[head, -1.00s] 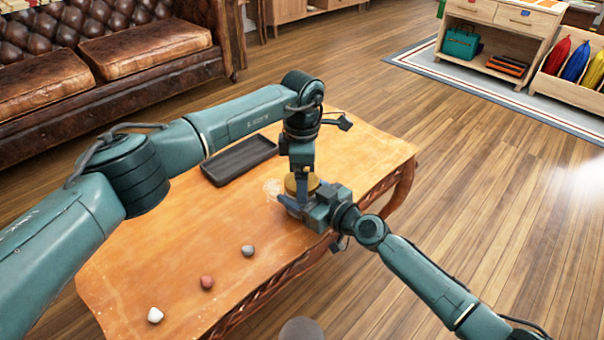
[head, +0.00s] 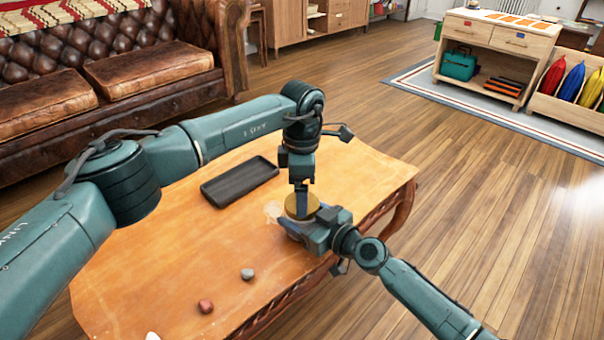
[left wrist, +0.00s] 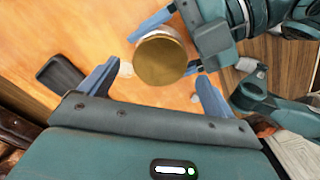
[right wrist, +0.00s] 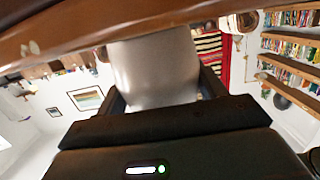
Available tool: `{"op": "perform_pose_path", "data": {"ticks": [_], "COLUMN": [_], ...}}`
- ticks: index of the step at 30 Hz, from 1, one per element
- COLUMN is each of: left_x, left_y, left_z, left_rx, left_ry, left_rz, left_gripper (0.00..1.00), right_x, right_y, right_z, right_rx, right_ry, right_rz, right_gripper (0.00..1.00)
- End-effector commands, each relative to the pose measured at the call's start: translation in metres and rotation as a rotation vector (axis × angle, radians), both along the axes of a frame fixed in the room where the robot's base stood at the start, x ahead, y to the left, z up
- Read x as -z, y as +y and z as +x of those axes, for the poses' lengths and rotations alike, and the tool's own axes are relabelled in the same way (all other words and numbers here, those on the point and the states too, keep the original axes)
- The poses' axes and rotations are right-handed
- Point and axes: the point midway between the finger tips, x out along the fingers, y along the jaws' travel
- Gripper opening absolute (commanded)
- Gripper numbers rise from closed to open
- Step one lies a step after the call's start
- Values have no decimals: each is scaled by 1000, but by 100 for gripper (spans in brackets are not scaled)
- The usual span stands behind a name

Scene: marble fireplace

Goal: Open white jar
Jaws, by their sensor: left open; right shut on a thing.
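The jar's round gold lid (head: 302,206) shows near the right edge of the wooden table. It also shows face-on in the left wrist view (left wrist: 161,60). My right gripper (head: 297,226) is shut on the jar's body from the side. The pale body (right wrist: 155,72) fills the space between its fingers in the right wrist view; in the head view it is mostly hidden. My left gripper (left wrist: 158,76) is open and points down over the lid, with a finger to each side. I cannot tell whether its fingers touch the lid.
A black tray (head: 240,183) lies on the table (head: 180,255) left of the jar. A pale, clear-looking thing (head: 272,211) is beside the jar. Grey (head: 247,274), reddish (head: 205,306) and white (head: 152,336) stones lie along the front edge. The table's left part is clear.

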Motion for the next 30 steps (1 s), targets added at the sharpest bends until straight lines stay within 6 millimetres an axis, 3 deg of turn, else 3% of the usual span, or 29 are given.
{"op": "perform_pose_path", "data": {"ticks": [6, 17, 30], "left_x": [25, 31, 31], "left_y": [0, 0, 0], "left_z": [0, 0, 0], "left_rx": [-1, 0, 0], "left_ry": [1, 0, 0], "left_rz": [0, 0, 0], "left_gripper": [89, 89, 54], "right_x": [0, 0, 0], "right_y": [0, 0, -1], "right_z": [0, 0, 0], "right_rx": [0, 1, 1], "right_ry": [1, 0, 0], "right_rz": [-1, 0, 0], "right_gripper": [6, 6, 6]}}
